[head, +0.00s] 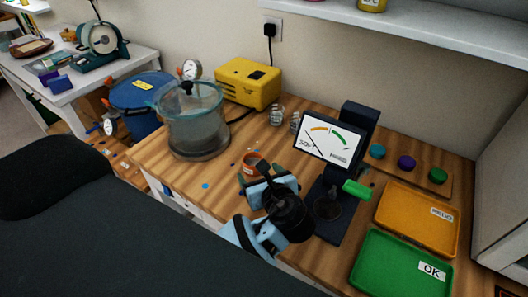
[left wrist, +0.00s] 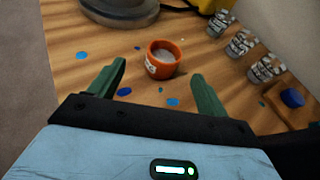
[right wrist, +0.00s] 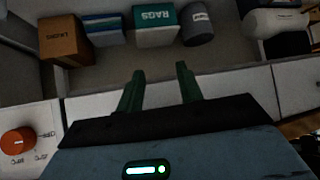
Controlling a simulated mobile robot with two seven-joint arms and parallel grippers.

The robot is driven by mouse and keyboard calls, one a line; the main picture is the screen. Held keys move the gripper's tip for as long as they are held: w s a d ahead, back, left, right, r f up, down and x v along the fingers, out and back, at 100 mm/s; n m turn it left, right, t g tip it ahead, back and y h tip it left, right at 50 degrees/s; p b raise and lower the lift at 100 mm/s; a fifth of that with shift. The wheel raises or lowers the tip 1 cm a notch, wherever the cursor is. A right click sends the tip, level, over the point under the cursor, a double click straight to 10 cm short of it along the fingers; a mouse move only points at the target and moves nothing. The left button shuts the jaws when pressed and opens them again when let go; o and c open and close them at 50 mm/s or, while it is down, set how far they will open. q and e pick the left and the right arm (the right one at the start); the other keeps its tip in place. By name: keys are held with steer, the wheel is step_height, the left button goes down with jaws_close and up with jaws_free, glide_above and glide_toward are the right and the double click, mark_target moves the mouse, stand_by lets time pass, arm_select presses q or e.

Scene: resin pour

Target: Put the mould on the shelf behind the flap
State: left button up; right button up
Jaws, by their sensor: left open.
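The mould appears to be a small orange cup (head: 255,163) with pale contents and a white label, upright on the wooden bench. In the left wrist view the cup (left wrist: 163,62) stands just ahead of my left gripper (left wrist: 158,72), roughly centred between its fingertips. The left gripper (head: 262,178) is open and empty; I cannot tell whether it touches the cup. My right gripper (right wrist: 160,86) shows only in the right wrist view, open and empty. It faces a pale-edged compartment (right wrist: 90,78) holding boxes. I cannot tell whether this is the shelf, and no flap is clearly visible.
A clear pot (head: 198,125) with a gauge stands left of the cup, and a yellow box (head: 247,83) behind. A dark meter stand (head: 350,150) is close on the right, then orange (head: 418,215) and green trays (head: 385,270). An orange dial (right wrist: 17,141) sits at lower left.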

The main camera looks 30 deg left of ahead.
mark_target(250, 156)
arm_select(q)
steer(key=shift+w+f, duration=0.1)
steer(key=shift+w, duration=0.2)
steer(key=shift+s, duration=0.2)
steer(key=shift+a, duration=0.15)
steer(key=shift+w+a, duration=0.15)
steer(key=shift+a, duration=0.1)
steer(key=shift+w+a+f, duration=0.3)
steer(key=shift+w+a, duration=0.05)
steer(key=shift+w+a+f, duration=0.15)
steer(key=shift+w+a, duration=0.15)
steer(key=shift+w, duration=0.1)
steer(key=shift+w+d+x, duration=0.1)
steer(key=shift+w+x, duration=0.05)
steer(key=shift+x, duration=1.05)
steer(key=shift+w+d+x, duration=0.1)
steer(key=shift+w+x, duration=0.05)
steer(key=shift+x, duration=1)
arm_select(e)
steer(key=shift+s+f, duration=0.15)
steer(key=shift+s, duration=0.3)
